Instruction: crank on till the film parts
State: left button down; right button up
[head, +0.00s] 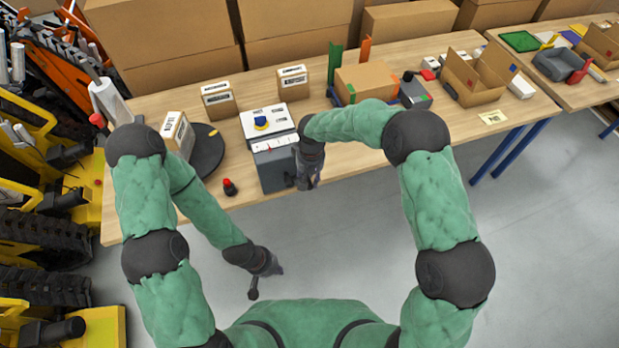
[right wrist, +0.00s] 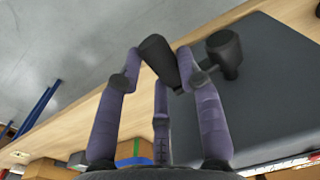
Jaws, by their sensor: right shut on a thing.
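A grey machine (head: 272,168) stands at the table's front edge, with a white top, a blue knob on yellow (head: 261,122) and a white scale strip. My right gripper (head: 306,180) is at the machine's right side. In the right wrist view its fingers close around the dark crank handle (right wrist: 158,55). A dark hub (right wrist: 224,52) on the grey face sits beside the handle. My left gripper (head: 266,283) hangs empty over the floor in front of the table, its fingers apart. I cannot make out any film.
A black round plate (head: 207,153) with a labelled carton (head: 176,134) is left of the machine. A red-topped black object (head: 229,187) stands near the front edge. Other cartons (head: 218,99) stand behind, and an open box (head: 474,82) is at the right. Yellow machinery crowds the left side.

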jog(key=h+b, duration=0.1)
jog(key=a+r+t+h+b, duration=0.1)
jog(key=h+b, duration=0.1)
jog(key=shift+s+a+r, duration=0.15)
jog(key=shift+s+a, duration=0.05)
jog(key=shift+s, duration=0.05)
jog(key=shift+s+a+r+t+h+b, duration=0.15)
jog(key=shift+r+t+h+b, duration=0.25)
jog(key=shift+h, duration=0.4)
jog(key=o, duration=1.2)
jog(key=shift+r, duration=0.1)
jog(key=shift+c, duration=0.2)
jog(key=v, duration=1.2)
jog(key=shift+w, duration=0.2)
